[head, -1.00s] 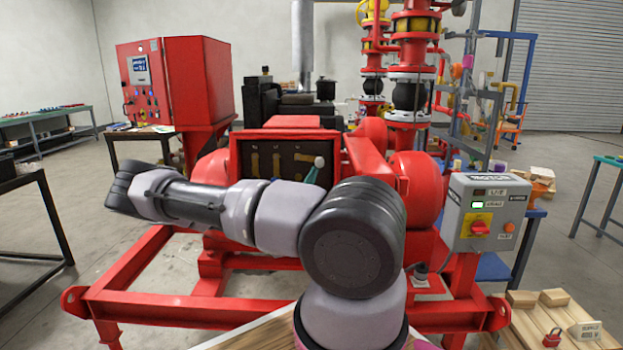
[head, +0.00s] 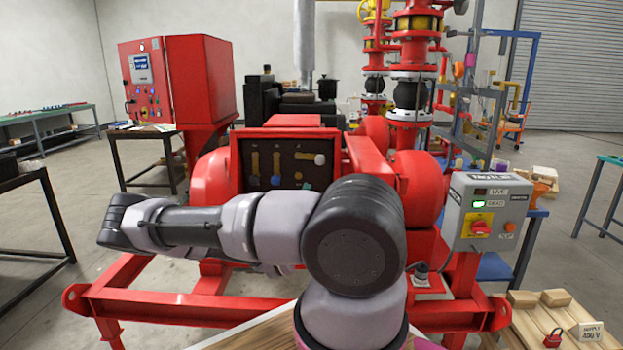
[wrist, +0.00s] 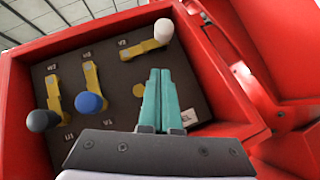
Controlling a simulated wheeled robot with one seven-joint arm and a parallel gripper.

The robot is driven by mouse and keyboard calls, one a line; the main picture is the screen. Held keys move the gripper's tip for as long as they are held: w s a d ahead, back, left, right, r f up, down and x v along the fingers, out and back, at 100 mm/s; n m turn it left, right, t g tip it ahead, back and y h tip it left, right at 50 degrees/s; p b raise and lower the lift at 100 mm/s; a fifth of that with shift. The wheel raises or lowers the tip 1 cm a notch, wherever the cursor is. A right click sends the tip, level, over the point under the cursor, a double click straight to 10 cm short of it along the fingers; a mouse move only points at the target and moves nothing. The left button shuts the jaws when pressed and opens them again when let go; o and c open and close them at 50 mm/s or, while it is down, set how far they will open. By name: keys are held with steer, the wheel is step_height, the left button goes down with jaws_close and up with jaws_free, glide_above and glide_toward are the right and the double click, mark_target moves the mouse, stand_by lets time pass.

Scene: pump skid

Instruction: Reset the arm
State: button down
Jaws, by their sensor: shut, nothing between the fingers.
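My gripper (wrist: 160,102) shows in the wrist view with its two teal fingers side by side, shut and empty. It is in front of the open red terminal box (wrist: 22,95), whose dark panel carries brass links, apart from the knobs as far as I can see. A white knob (wrist: 163,29) tops the link at V2, a blue knob (wrist: 89,102) is at the middle, and a dark grey knob (wrist: 40,120) is near U1. In the head view my arm (head: 215,228) stretches left across the front of the red skid, and the gripper is hidden behind it.
The grey motor switch box (head: 488,212) with a red handle stands right of the arm. A red padlock (head: 552,338) and a white tag (head: 591,335) lie on wooden blocks at front right. A red control cabinet (head: 200,80) stands back left. Red frame rails run below the arm.

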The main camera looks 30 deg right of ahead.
steer(key=v, duration=0.6)
steer(key=shift+a+f, duration=0.25)
steer(key=s+a+r+m+g+y, duration=0.25)
steer(key=s+m+g+y, duration=0.3)
steer(key=m+g, duration=0.4)
steer(key=s+a+r+m+g+y, duration=0.2)
steer(key=s+r+m+g+y, duration=0.25)
steer(key=s+m+g, duration=0.4)
steer(key=s+a+r+m+t+y, duration=0.2)
steer(key=a+r+t+y, duration=0.3)
steer(key=r, duration=0.8)
steer(key=s+a+r+m+t+y, duration=0.1)
steer(key=a+r+t+y, duration=0.5)
steer(key=r, duration=0.7)
steer(key=a+m+y, duration=0.1)
steer(key=a+y, duration=0.1)
steer(key=a, duration=0.2)
steer(key=shift+s+r, duration=0.3)
steer(key=shift+s, duration=0.1)
steer(key=shift+w, duration=0.1)
